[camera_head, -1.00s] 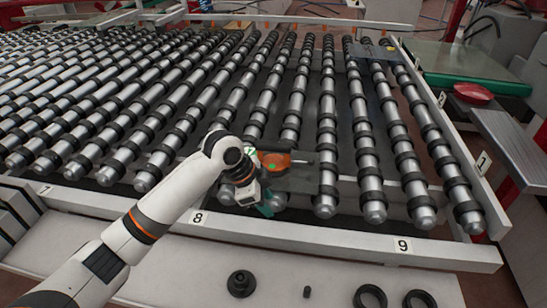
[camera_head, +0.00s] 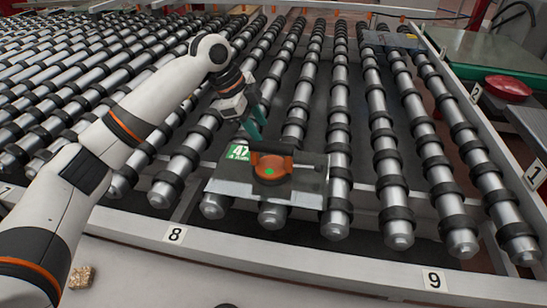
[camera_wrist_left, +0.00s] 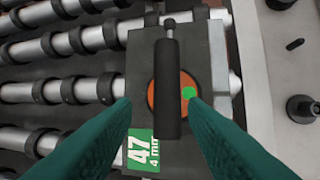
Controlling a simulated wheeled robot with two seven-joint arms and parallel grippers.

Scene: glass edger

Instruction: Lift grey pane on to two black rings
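The grey pane (camera_head: 310,187) lies flat on the rollers near their front ends, with a green label "47" (camera_head: 238,153). It also shows in the left wrist view (camera_wrist_left: 200,45). An orange suction cup (camera_head: 268,170) with a black bar handle (camera_head: 276,149) sits on the pane. My left gripper (camera_head: 256,135) is above the handle. In the left wrist view its teal fingers (camera_wrist_left: 158,104) are open and empty, one toward each side of the handle (camera_wrist_left: 168,88). Contact cannot be told. One dark round piece, perhaps a ring (camera_wrist_left: 280,3), is cut off at the top edge. My right gripper is not in view.
Rollers with black bands (camera_head: 340,130) surround the pane. A white front rail (camera_head: 290,255) with numbers 8 and 9 runs before them. A black knob (camera_wrist_left: 303,108) and a small black peg (camera_wrist_left: 294,44) stand on the front ledge. A brownish block (camera_head: 82,277) lies at lower left.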

